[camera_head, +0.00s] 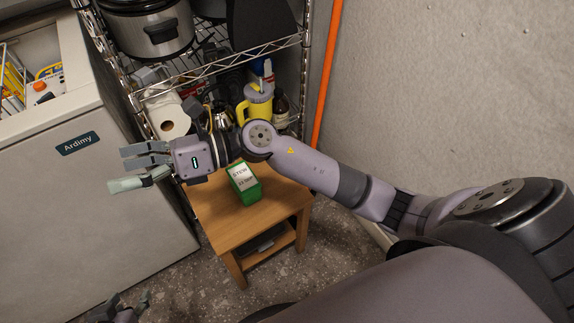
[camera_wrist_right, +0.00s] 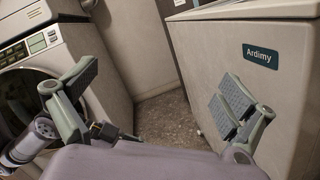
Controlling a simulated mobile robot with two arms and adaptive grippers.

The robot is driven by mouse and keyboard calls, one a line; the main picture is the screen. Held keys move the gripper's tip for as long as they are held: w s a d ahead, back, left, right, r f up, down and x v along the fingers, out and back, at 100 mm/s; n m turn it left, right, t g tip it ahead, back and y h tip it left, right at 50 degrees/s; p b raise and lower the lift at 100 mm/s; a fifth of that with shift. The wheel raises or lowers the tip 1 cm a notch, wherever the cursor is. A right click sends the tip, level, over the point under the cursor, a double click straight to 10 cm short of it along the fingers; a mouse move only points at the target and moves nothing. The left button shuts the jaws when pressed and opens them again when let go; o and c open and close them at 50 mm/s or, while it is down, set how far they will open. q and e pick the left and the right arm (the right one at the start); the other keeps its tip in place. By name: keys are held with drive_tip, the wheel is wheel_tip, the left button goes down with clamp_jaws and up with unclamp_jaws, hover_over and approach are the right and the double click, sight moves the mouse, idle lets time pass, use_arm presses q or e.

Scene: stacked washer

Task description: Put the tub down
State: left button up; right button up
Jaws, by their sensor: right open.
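The green tub (camera_head: 243,186) has a pale top with dark writing and stands on the small wooden table (camera_head: 222,226). My right gripper (camera_head: 118,168) is open and empty, to the left of the tub and apart from it, in front of the white chest. Its spread fingers also show in the right wrist view (camera_wrist_right: 155,85), with nothing between them. My left gripper (camera_head: 123,303) is at the bottom left edge of the head view, its fingers apart and nothing seen between them. Much of it is cut off.
A wire rack (camera_head: 200,70) behind the table holds a cooker (camera_head: 150,30), a paper roll (camera_head: 170,118) and a yellow jug (camera_head: 258,102). The open white chest (camera_head: 70,190) is at left. The right wrist view shows a front-loading washer (camera_wrist_right: 45,60). The tabletop beside the tub is clear.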

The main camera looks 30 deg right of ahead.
drive_tip(key=w+d+r+m+t+h, duration=0.1)
drive_tip(key=w+d+r+m+t, duration=0.15)
drive_tip(key=m+t, duration=0.4)
drive_tip(key=w+d+r+m+t, duration=0.1)
drive_tip(key=d+r+m+t, duration=0.3)
drive_tip(key=m, duration=0.4)
drive_tip(key=w+d+f+m+t+h, duration=0.3)
drive_tip(key=d+f+m+t+h, duration=0.35)
drive_tip(key=d+m+h, duration=0.65)
drive_tip(key=s+d+f+m+g+h, duration=0.2)
drive_tip(key=f+m+g, duration=0.1)
drive_tip(key=f+m, duration=0.25)
drive_tip(key=s+d+f+m+g+h, duration=0.2)
drive_tip(key=f+m, duration=0.3)
drive_tip(key=f, duration=0.1)
drive_tip(key=s+f+m+g, duration=0.5)
drive_tip(key=s+f+g, duration=0.2)
drive_tip(key=s+f, duration=0.4)
drive_tip(key=shift+s+d+f+g, duration=0.2)
drive_tip(key=shift+s+f+g, duration=0.2)
drive_tip(key=shift+s, duration=0.8)
